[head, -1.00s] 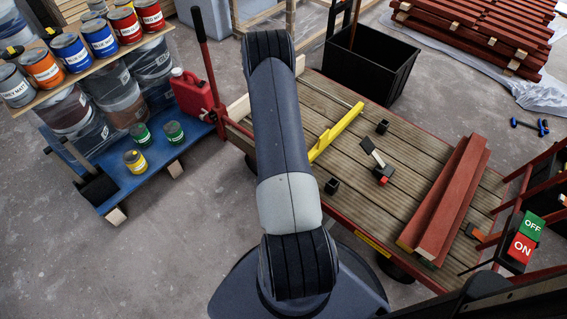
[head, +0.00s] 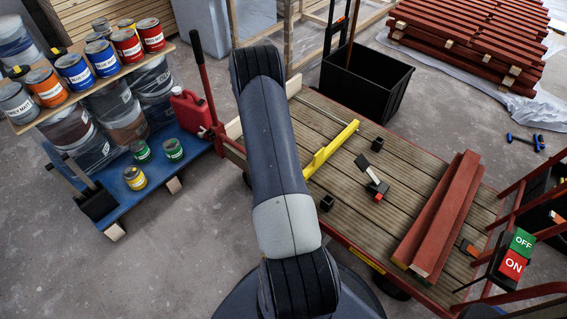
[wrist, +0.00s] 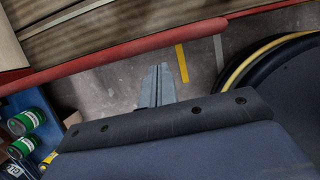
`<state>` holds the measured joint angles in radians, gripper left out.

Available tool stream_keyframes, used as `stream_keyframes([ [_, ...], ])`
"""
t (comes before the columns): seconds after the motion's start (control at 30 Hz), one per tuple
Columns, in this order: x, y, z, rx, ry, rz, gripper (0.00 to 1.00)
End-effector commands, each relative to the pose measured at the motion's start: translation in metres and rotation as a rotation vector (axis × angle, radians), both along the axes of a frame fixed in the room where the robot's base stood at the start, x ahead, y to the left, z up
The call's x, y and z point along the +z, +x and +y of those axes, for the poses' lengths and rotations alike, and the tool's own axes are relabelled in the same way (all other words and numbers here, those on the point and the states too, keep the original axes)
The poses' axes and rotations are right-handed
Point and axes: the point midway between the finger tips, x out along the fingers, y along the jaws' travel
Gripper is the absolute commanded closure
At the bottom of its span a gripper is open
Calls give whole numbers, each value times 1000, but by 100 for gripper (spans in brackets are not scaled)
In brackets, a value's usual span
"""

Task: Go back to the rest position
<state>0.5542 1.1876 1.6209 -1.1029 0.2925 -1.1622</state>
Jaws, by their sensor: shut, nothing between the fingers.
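My gripper (wrist: 158,70) shows in the wrist view as two grey fingers lying together, with nothing between them. They appear over bare concrete floor, beside the red edge rail (wrist: 120,53) of the trolley. In the head view my arm crosses the middle of the picture, and the gripper is hidden.
A plank-topped trolley (head: 350,190) carries red battens (head: 440,215), a yellow bar (head: 331,149) and small black pieces. A blue pallet (head: 150,190) with paint tins stands left. A black bin (head: 367,85) stands behind the trolley. Concrete floor is clear at lower left.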

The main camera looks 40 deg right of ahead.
Motion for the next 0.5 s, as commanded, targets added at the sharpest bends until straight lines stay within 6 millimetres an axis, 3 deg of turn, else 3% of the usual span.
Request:
stream_keyframes([
  [0.03,16,1,-6,-3,-1,-2,100],
  [0.2,39,1,-20,0,2,-1,100],
  [0.5,53,2,-30,2,4,1,100],
])
